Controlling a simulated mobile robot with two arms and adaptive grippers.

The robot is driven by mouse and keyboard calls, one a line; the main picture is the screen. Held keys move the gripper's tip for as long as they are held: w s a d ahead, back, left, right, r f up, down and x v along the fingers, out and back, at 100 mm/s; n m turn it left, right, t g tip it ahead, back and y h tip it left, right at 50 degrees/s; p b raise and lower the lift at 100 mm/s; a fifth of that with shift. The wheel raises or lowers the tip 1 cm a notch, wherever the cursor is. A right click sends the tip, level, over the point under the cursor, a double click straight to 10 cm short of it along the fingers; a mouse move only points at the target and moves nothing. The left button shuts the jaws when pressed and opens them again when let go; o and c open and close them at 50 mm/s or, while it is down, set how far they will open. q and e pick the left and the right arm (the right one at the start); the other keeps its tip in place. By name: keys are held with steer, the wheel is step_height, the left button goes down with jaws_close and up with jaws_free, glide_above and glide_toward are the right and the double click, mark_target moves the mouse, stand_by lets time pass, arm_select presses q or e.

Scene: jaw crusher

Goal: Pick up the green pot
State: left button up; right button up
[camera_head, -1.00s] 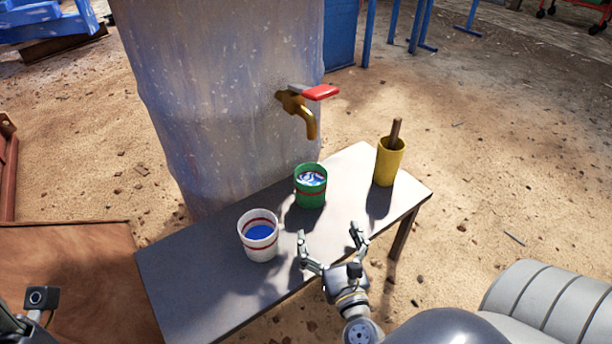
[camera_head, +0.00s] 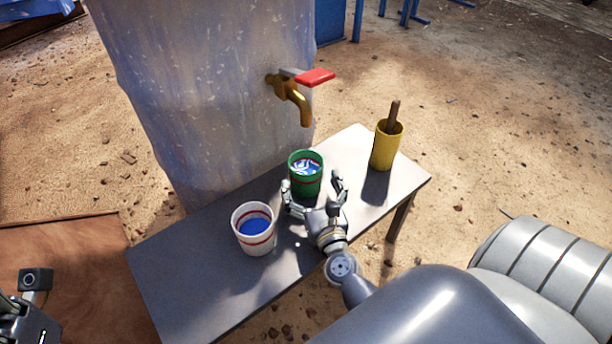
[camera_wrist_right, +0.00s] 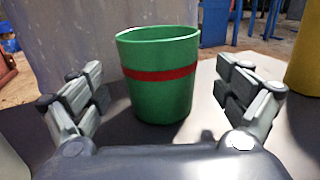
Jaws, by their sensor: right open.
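The green pot (camera_head: 306,178) stands upright on the grey table (camera_head: 200,282), below the brass tap. It has a red band and holds something blue and white. My right gripper (camera_head: 312,187) is open, with its fingers just in front of the pot and partly to either side of it. In the right wrist view the pot (camera_wrist_right: 160,98) stands between the two open fingers (camera_wrist_right: 165,92), with gaps on both sides. My left gripper (camera_head: 25,318) is only partly seen at the lower left edge; its fingers do not show clearly.
A white pot (camera_head: 254,240) with blue contents stands left of my right gripper. A yellow cup (camera_head: 384,152) with a brown stick stands to the right. The brass tap with a red handle (camera_head: 314,77) juts from the tank (camera_head: 190,90) above the green pot.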

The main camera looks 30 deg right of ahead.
mark_target(302, 160)
steer(key=shift+x, duration=2)
steer(key=shift+r, duration=0.15)
steer(key=c, duration=1.5)
steer(key=shift+r, duration=0.1)
steer(key=shift+c, duration=0.7)
steer(key=shift+r, duration=0.1)
